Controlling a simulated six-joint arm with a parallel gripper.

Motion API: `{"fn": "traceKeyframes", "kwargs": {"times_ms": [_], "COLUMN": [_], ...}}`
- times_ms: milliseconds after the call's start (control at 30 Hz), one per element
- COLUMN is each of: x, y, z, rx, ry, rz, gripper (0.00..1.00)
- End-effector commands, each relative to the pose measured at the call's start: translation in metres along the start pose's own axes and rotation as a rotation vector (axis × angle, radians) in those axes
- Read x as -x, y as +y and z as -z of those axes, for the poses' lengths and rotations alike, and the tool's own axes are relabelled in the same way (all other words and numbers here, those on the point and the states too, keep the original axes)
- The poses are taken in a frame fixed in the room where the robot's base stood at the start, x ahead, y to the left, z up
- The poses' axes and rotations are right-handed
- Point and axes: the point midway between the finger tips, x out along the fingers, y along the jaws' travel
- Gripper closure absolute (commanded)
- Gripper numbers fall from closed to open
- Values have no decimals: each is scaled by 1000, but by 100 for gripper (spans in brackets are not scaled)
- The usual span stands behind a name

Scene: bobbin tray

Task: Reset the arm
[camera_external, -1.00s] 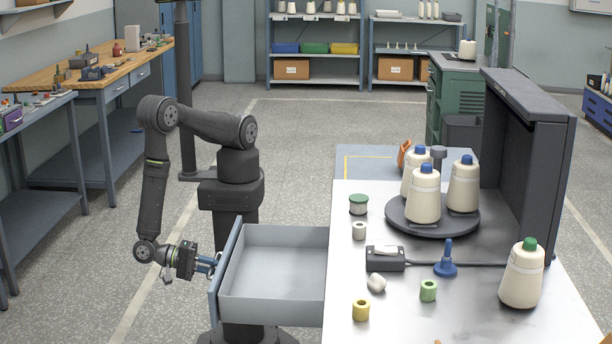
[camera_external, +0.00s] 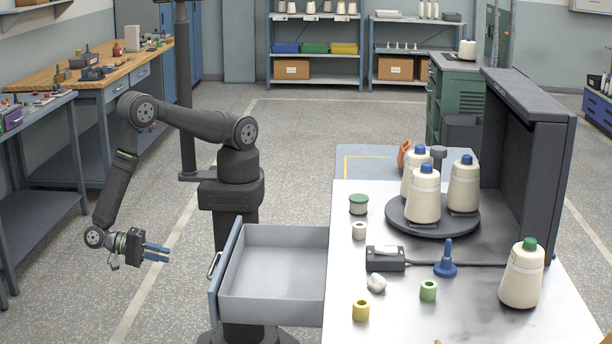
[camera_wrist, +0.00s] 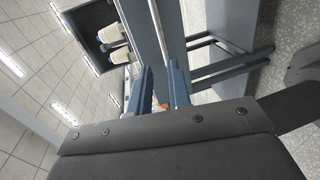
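My gripper (camera_external: 166,253) hangs low to the left of the pulled-out drawer (camera_external: 270,295), in free air over the floor. Its blue fingers point right toward the drawer front and stand apart from the drawer's handle (camera_external: 213,265). In the wrist view the two fingers of my gripper (camera_wrist: 158,76) are spread with a gap, and nothing is held between them. The drawer is open and looks empty inside.
The metal table (camera_external: 480,315) is right of the drawer and carries a turntable (camera_external: 460,227) with cones, a green-capped cone (camera_external: 523,275) and small spools. Workbenches (camera_external: 120,75) line the left wall.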

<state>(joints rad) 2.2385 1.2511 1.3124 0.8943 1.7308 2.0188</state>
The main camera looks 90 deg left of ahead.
Motion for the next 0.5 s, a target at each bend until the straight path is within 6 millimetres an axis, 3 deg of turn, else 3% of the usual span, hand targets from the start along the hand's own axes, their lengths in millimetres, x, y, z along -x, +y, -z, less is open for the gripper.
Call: {"fn": "traceKeyframes", "kwargs": {"times_ms": [167,500], "x": [11,11], "y": [0,0], "z": [0,0], "rx": [0,0], "ry": [1,1], "rz": [0,0], "gripper": [82,82]}}
